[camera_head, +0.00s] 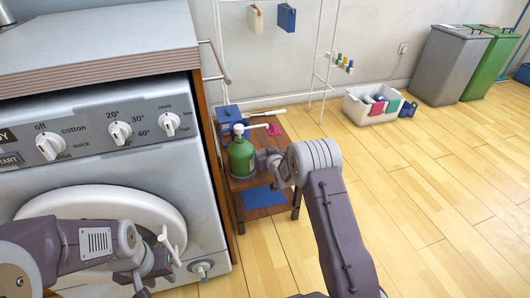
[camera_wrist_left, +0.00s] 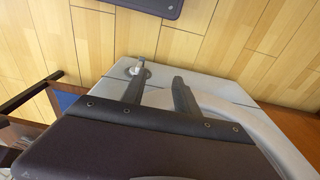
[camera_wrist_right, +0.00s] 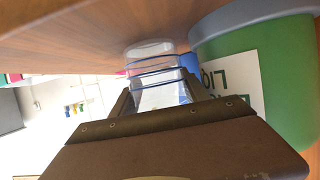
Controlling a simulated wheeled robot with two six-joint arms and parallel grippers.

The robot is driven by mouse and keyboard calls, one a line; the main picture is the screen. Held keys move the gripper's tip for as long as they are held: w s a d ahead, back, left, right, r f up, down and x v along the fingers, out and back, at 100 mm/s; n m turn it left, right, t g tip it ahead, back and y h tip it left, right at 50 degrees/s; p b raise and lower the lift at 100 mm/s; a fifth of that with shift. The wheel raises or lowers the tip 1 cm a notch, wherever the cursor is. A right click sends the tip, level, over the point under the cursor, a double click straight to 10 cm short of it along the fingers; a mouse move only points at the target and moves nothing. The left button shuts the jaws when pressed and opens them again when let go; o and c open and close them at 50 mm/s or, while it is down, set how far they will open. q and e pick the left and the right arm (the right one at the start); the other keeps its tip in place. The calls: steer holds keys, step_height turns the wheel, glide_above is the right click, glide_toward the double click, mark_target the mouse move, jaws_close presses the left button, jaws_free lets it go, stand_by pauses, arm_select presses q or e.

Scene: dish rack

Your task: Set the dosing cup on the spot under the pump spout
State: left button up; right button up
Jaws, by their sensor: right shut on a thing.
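The green pump bottle (camera_head: 242,158) with a white pump head (camera_head: 243,128) stands on a small wooden side table. Its spout points right. My right gripper (camera_head: 267,160) is just right of the bottle, low over the tabletop. In the right wrist view it is shut on the clear dosing cup (camera_wrist_right: 158,72) with blue lines, close beside the green bottle (camera_wrist_right: 255,85). I cannot tell whether the cup touches the table. The spot under the spout is not discernible. My left gripper (camera_wrist_left: 158,90) is open and empty in front of the washing machine.
The side table (camera_head: 238,184) also holds a blue box (camera_head: 229,115) and a pink item (camera_head: 273,130) behind the bottle. The washing machine (camera_head: 105,150) stands close on the left. A white basket (camera_head: 372,106) and bins (camera_head: 452,62) stand farther back; the floor right is clear.

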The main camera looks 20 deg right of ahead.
steer(key=shift+f, duration=0.2)
steer(key=o, duration=1.4)
steer(key=shift+o, duration=0.2)
steer(key=shift+s, duration=0.1)
steer(key=shift+s+r+p, duration=0.25)
steer(key=shift+p, duration=0.05)
steer(key=p+v, duration=0.4)
steer(key=v, duration=0.2)
steer(key=shift+w+r, duration=0.1)
steer(key=shift+r, duration=0.05)
steer(key=shift+s+b, duration=0.5)
steer(key=shift+s+d+r, duration=0.1)
steer(key=shift+s+r, duration=0.1)
steer(key=shift+s, duration=0.45)
